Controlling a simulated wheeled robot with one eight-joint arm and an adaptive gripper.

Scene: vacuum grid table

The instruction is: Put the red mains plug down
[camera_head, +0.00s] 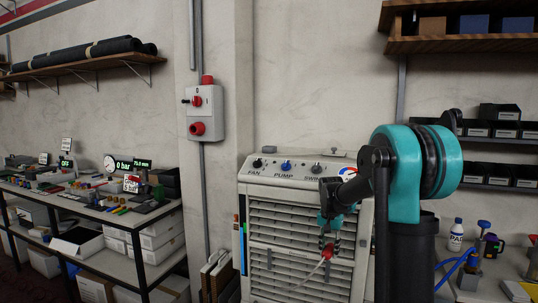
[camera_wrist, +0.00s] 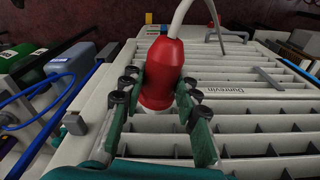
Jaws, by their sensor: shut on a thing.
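The red mains plug (camera_wrist: 162,75) is between the two fingers of my gripper (camera_wrist: 158,105) in the wrist view, with its white cable running up out of the picture. My gripper (camera_head: 329,238) is shut on it. In the head view the red plug (camera_head: 327,251) shows below the fingers, in front of the louvred front of the pale cooler unit (camera_head: 262,240). Its white cable (camera_head: 311,274) hangs down to the left. I cannot tell whether the plug touches the louvres.
A grey wall box (camera_head: 205,112) with red sockets is mounted above and left of the cooler. A cluttered workbench (camera_head: 150,212) stands at the left. Bottles, including a white one (camera_head: 456,236), stand on a surface at the right. A blue hose (camera_wrist: 55,103) runs beside the cooler.

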